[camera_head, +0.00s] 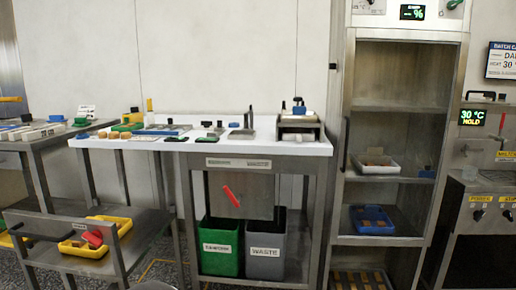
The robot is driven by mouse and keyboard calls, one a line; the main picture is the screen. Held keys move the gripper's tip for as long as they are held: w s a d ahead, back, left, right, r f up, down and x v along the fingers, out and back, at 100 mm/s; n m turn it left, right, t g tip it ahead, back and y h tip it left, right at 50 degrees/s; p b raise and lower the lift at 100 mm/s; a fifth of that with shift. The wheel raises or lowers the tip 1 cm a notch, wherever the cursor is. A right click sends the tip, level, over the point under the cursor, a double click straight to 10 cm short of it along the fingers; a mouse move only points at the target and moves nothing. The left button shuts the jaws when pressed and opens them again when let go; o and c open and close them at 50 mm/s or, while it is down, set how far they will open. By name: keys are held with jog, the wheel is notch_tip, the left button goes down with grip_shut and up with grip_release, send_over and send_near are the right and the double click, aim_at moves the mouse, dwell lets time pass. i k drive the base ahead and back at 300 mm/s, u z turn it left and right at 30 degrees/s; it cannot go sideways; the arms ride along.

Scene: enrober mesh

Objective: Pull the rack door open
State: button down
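A tall steel rack (351,80) stands right of centre in the head view. Its shelves and contents show plainly. I cannot tell whether a clear door covers the front or a door stands swung aside. A thin upright bar (344,145), perhaps a handle or door edge, shows at the rack's left side. My gripper is not in view.
A white-topped workbench (235,147) stands directly left of the rack, with a green bin (219,262) and a grey bin (265,265) beneath. A low steel cart (145,235) with yellow trays is at lower left. A machine (480,200) with a 30 °C display adjoins the right.

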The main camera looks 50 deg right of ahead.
aim_at(463, 40)
jog(key=z, duration=2.8)
